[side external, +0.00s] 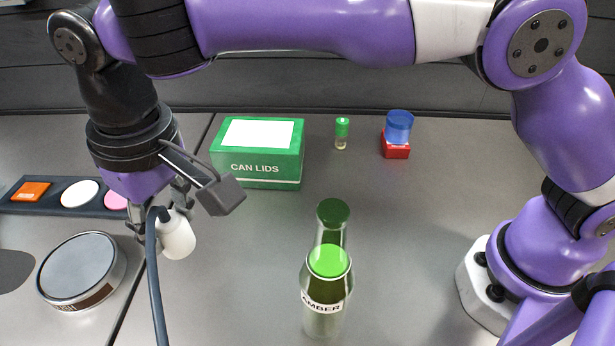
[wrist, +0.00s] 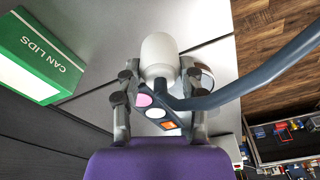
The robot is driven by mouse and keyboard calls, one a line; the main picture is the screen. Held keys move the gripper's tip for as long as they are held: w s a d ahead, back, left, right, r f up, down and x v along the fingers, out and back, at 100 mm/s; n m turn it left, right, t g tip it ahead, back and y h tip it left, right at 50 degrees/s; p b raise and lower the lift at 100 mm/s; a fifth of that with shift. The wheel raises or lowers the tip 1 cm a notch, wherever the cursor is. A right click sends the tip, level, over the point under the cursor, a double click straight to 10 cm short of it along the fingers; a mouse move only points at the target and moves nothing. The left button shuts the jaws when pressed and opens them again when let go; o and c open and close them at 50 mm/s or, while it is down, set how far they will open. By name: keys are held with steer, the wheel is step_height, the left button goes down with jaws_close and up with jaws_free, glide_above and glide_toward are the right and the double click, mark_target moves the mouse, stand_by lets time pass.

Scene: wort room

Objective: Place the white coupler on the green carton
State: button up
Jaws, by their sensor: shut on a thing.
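The white coupler (side external: 178,236) is held in my gripper (side external: 160,222), which is shut on it. It hangs above the table, left of and nearer than the green carton. In the wrist view the coupler (wrist: 160,56) sits between the two fingers of my gripper (wrist: 157,82). The green carton (side external: 240,172) is marked "CAN LIDS", has a white patch on top, and stands on the table behind and right of my gripper. The carton (wrist: 45,55) also shows at the left of the wrist view, apart from the coupler.
A round tin (side external: 82,268) is at left, near a dark strip (side external: 45,207) with orange, white and pink pieces. A small vial (side external: 341,135) and a blue item on a red block (side external: 396,150) are at the back.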

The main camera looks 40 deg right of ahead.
mark_target(270, 142)
steer(key=w+d+r+m, duration=0.1)
steer(key=w+d+r, duration=0.2)
steer(key=d+r, duration=0.5)
steer(key=d, duration=0.5)
steer(key=shift+d+m, duration=0.2)
steer(key=shift+m, duration=0.1)
steer(key=w+d+f, duration=0.2)
steer(key=d, duration=0.1)
steer(key=w+d+f, duration=0.2)
steer(key=w, duration=0.1)
steer(key=w+d+f, duration=0.2)
steer(key=d, duration=0.1)
steer(key=shift+w+d, duration=0.3)
steer(key=shift+d, duration=0.05)
steer(key=shift+w+d+f, duration=0.15)
steer(key=shift+w+d, duration=0.05)
steer(key=shift+f, duration=2.05)
steer(key=shift+f, duration=0.1)
steer(key=o, duration=1.2)
steer(key=shift+c, duration=0.2)
